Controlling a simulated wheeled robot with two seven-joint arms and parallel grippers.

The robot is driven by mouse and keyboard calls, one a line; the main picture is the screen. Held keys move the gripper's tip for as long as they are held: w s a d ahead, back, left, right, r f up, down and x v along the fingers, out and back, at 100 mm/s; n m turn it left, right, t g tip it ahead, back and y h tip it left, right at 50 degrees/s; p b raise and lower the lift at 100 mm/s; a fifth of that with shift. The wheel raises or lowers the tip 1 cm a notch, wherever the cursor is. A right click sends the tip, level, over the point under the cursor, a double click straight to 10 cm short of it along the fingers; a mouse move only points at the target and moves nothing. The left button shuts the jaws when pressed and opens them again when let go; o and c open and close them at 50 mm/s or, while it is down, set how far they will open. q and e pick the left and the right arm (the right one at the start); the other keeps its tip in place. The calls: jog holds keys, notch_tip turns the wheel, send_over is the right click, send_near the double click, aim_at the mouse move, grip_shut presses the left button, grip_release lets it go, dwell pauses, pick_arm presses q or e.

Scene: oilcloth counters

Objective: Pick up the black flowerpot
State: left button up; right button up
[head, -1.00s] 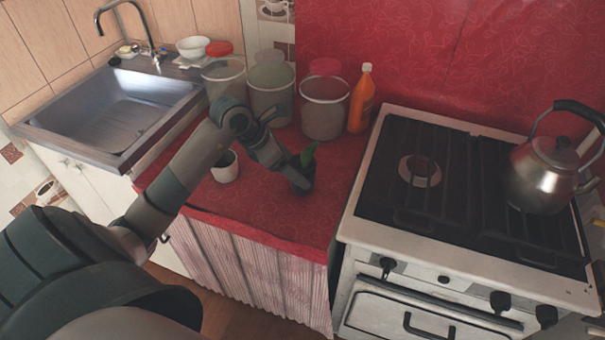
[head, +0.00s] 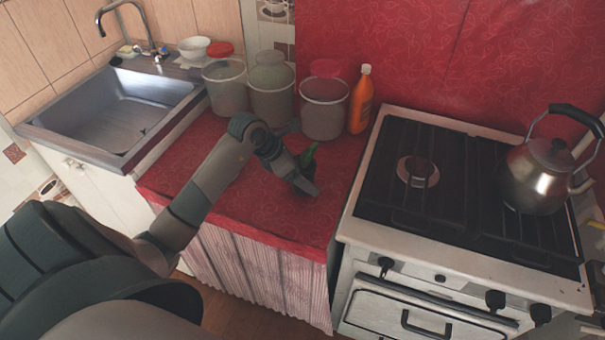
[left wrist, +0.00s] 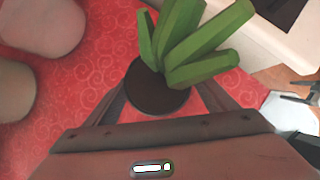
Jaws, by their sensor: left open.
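The black flowerpot (left wrist: 150,97) holds a plant with thick green leaves (left wrist: 190,40) and stands on the red oilcloth counter (head: 255,205). In the head view its leaves (head: 308,155) show just behind my left gripper (head: 302,186), which hides most of the pot. In the left wrist view the open fingers reach down on the left and right sides of the pot, with the pot between them. Whether either finger touches it cannot be told. My right gripper does not show clearly in any view.
Several lidded canisters (head: 325,110) and an orange bottle (head: 361,100) stand behind the pot. The stove (head: 350,215) with a kettle (head: 545,175) is close on the right. A sink (head: 110,110) is at the left. The counter's front edge is near.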

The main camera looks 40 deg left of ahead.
aim_at(307, 166)
pick_arm(q)
jog(key=c, duration=1.4)
jog(key=shift+r, duration=0.15)
jog(key=shift+r+b, duration=0.3)
jog(key=shift+r, duration=0.25)
jog(key=r, duration=0.1)
jog(key=d+r+b, duration=0.1)
jog(key=r, duration=0.1)
jog(key=shift+s+r, duration=0.1)
jog(key=shift+s, duration=0.05)
jog(key=s+d+r, duration=0.1)
jog(key=d+r, duration=0.1)
jog(key=d, duration=0.1)
jog(key=s+d+r+b, duration=0.1)
jog(key=d+r, duration=0.1)
jog(key=d, duration=0.1)
jog(key=s+d+r+b, duration=0.1)
jog(key=d+r, duration=0.1)
jog(key=d, duration=0.2)
jog(key=shift+s+r, duration=0.2)
jog(key=shift+s, duration=0.05)
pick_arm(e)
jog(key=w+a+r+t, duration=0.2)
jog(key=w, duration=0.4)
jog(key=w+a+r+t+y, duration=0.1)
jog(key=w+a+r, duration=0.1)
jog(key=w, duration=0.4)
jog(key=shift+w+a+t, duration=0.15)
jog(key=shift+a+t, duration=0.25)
